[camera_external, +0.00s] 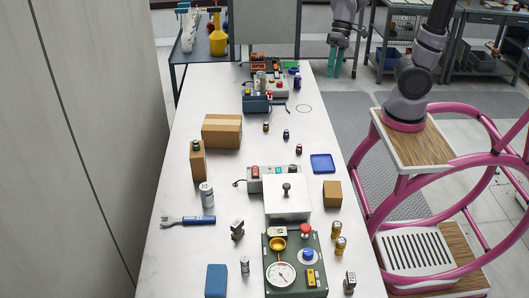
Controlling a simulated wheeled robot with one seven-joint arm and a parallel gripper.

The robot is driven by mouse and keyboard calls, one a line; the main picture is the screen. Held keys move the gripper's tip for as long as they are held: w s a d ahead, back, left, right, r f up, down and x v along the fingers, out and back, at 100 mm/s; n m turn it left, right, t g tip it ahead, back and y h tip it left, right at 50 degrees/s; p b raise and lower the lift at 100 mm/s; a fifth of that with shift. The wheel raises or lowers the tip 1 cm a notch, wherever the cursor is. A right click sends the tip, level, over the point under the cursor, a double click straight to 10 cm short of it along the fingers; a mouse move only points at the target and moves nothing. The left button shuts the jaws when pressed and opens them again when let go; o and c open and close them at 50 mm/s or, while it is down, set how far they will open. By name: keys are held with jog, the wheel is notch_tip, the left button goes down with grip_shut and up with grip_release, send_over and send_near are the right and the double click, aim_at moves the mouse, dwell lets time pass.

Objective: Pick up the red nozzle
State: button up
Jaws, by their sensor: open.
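A small dark red piece (299,149) stands on the white table right of the middle, and it looks like the red nozzle, though it is too small to be sure. Similar small pieces stand near it, one blue (286,134) and one dark yellowish (266,126). My gripper (334,63) has two teal fingers that point down, apart and empty. It hangs at the far right, past the table's right edge, well away from the red piece.
The long white table (185,262) holds a cardboard box (221,131), a blue tray (322,163), a white lidded box (287,195) and a green gauge panel (294,284) with a red knob (306,230). A blue-handled wrench (190,221) lies at left. Bare table surrounds the small pieces.

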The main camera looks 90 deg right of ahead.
jog(key=w+d+f+m+y, duration=0.2)
jog(key=d+f+m+y, duration=0.15)
jog(key=f, duration=0.35)
jog(key=w+d+f+m+y, duration=0.2)
jog(key=w+f+m, duration=0.15)
jog(key=f, duration=0.35)
jog(key=m+t+y, duration=0.2)
jog(key=m+t, duration=0.2)
jog(key=m, duration=0.5)
send_near(300, 144)
jog(key=shift+s, duration=0.25)
jog(key=shift+f, duration=0.2)
jog(key=shift+h, duration=0.25)
jog(key=x, duration=1)
jog(key=shift+w+a, duration=0.15)
jog(key=shift+w, duration=0.2)
grip_shut()
